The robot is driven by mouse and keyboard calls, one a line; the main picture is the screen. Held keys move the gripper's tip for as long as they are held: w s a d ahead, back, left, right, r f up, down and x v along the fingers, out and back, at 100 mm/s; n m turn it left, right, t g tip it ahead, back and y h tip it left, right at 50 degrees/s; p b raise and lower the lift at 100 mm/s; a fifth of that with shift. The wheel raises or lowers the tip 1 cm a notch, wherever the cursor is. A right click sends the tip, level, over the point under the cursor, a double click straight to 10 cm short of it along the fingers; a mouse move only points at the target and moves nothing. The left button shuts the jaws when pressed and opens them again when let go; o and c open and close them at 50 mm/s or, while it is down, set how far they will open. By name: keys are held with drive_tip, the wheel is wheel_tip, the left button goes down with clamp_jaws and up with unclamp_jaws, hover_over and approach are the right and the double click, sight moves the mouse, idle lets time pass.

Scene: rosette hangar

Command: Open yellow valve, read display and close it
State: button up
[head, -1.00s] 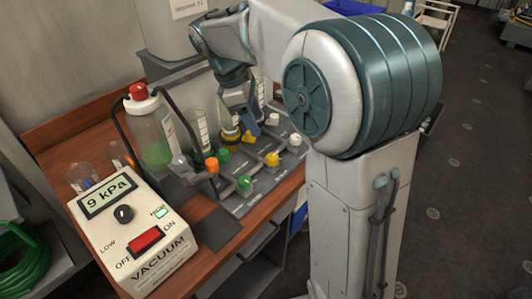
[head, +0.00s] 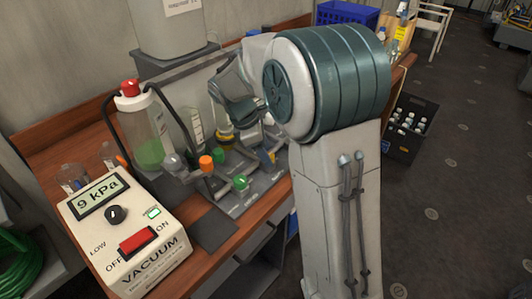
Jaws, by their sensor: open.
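My gripper (head: 269,156) points down over the right part of the grey valve manifold (head: 250,198), at the place of the yellow valve. Its jaws are open. Only a small patch of yellow shows at the fingertips, and I cannot tell whether they touch the valve; my gripper and arm hide most of it. The vacuum unit (head: 150,262) at the front left has a display (head: 103,194) that reads 9 kPa.
An orange valve (head: 206,162) and green valves (head: 240,181) stand close left of my gripper. A red-capped bottle (head: 150,140) with green liquid and black hoses stands behind the unit. A dark crate of bottles (head: 408,128) is on the floor at right.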

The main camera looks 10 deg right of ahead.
drive_tip(key=shift+d+f, duration=0.2)
drive_tip(key=shift+f, duration=0.25)
drive_tip(key=c, duration=1)
